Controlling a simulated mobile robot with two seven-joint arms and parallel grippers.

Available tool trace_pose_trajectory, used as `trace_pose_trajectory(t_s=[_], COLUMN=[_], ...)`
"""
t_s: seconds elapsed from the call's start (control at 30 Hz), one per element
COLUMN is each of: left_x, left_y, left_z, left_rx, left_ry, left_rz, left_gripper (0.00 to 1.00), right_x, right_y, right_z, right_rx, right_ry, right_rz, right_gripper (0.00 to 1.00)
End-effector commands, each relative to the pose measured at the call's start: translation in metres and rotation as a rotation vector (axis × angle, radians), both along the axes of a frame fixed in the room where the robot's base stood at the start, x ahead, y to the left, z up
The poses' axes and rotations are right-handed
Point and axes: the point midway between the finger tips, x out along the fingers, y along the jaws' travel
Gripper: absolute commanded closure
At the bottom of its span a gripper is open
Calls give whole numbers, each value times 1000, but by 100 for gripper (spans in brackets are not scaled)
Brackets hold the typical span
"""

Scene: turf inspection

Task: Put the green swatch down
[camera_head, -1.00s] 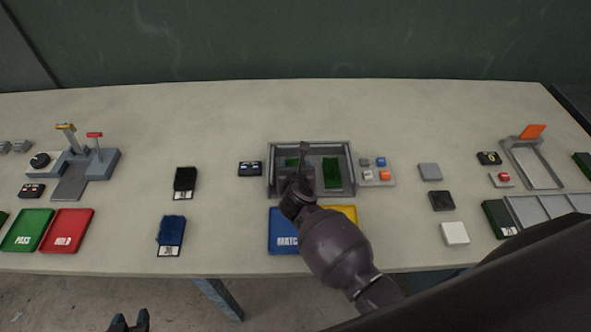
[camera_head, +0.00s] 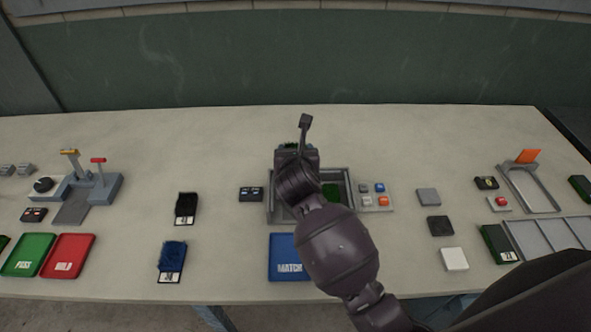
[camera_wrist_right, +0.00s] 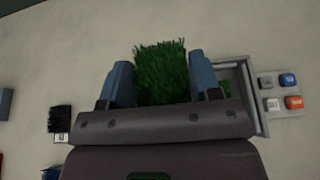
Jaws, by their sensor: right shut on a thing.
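The green swatch (camera_wrist_right: 161,72) is a tuft of green turf held between the two blue fingers of my right gripper (camera_wrist_right: 160,82) in the wrist view. A second green turf piece (camera_head: 332,192) lies in the right part of the box. My arm hides the left part of the box. The left gripper is not seen.
A blue MATCH tray (camera_head: 286,264) is in front of the box. A button pad (camera_head: 375,196) stands right of it, and a small dark device (camera_head: 251,194) left. Black (camera_head: 186,206) and blue (camera_head: 172,257) swatches lie further left. The table behind the box is clear.

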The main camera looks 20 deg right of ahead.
Motion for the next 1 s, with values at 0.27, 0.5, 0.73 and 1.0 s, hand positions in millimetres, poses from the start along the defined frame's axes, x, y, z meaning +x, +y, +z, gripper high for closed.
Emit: trace_pose_trajectory(t_s=[0.27,0.5,0.73,1.0], left_x=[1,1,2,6], left_y=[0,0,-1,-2], left_z=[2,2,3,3], left_rx=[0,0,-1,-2], left_ry=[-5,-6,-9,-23], left_rz=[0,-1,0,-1], left_gripper=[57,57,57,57], right_x=[0,0,-13,-41], right_y=[1,1,10,4], right_z=[35,40,63,69], right_rx=[0,-2,-8,-8], right_ry=[-1,1,-4,-2], right_rz=[1,-10,13,110], right_gripper=[68,68,68,68])
